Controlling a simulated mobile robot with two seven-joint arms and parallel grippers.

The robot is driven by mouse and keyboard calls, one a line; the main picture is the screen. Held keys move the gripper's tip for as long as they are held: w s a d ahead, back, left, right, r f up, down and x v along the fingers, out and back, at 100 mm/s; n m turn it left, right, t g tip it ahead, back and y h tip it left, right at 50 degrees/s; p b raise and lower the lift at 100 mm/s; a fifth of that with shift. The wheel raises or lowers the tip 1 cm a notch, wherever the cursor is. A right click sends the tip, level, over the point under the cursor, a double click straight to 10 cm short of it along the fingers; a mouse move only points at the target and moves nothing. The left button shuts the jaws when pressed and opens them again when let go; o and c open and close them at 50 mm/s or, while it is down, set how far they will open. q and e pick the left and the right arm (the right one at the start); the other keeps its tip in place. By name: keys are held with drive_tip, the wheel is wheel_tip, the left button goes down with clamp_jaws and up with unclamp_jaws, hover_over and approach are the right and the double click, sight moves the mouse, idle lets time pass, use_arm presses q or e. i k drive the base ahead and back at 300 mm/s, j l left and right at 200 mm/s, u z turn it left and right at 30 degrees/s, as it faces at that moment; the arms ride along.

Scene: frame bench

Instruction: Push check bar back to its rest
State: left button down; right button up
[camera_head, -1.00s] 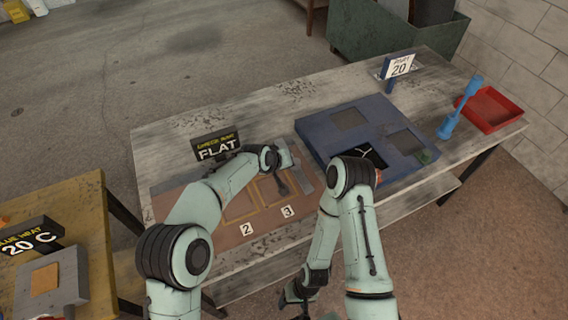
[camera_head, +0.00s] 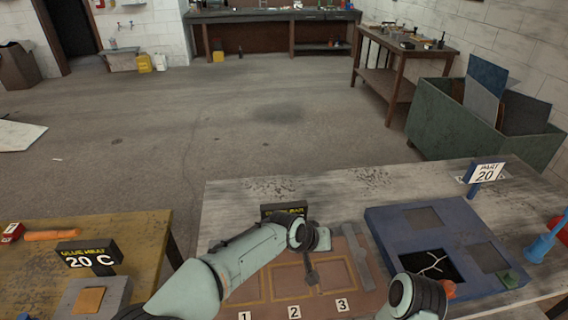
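A brown board (camera_head: 268,262) with outlined rectangles and number cards 1, 2 and 3 lies on the worn bench. A long grey bar (camera_head: 356,257), which looks like the check bar, lies along the board's right side. My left gripper (camera_head: 313,280) is over the board, left of the bar and apart from it in the picture. Its fingers are too small and dark to read as open or shut. A black sign (camera_head: 284,209) behind the board is partly covered by my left arm. My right arm enters at the bottom, its gripper out of frame.
A blue panel (camera_head: 388,226) with recesses, one black with white lines, lies to the right. A yellow table (camera_head: 125,228) with a "20 C" sign (camera_head: 88,256) is left. The bench's back strip is clear.

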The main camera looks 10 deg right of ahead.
sight(359, 253)
drive_tip(key=k, duration=1)
